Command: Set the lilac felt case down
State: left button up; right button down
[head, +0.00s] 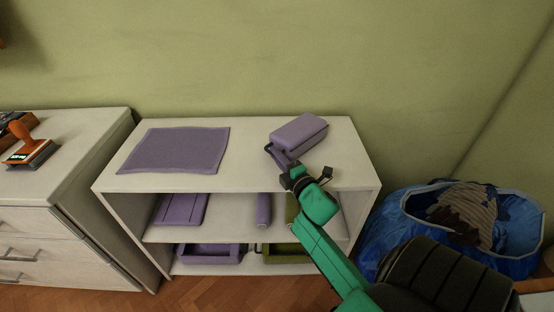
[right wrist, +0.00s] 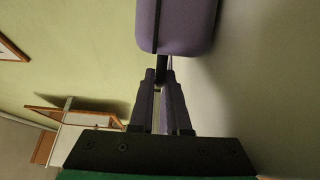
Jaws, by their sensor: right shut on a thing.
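The lilac felt case (head: 299,133) is a rounded box with a dark band, at the right of the white shelf unit's top. It also shows at the top of the right wrist view (right wrist: 188,28). My right gripper (head: 284,164) is at its near left end. In the right wrist view its fingers (right wrist: 161,84) are closed on a narrow dark part at the case's end. I cannot tell whether the case's underside touches the shelf top (head: 246,165). A flat lilac mat (head: 177,150) lies on the left of that top. My left gripper is not in view.
Lower shelves hold a lilac flat item (head: 182,209), a lilac roll (head: 263,208), a lilac tray (head: 212,254) and an olive tray (head: 284,255). A drawer unit (head: 85,150) stands left; a blue bag (head: 395,222) stands right. Bare shelf top lies between mat and case.

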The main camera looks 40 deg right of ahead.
jog(key=c, duration=0.9)
grip_release()
jog(key=s+a, duration=0.1)
jog(key=s, duration=1.1)
jog(key=shift+a+r, duration=0.15)
jog(key=shift+a, duration=0.2)
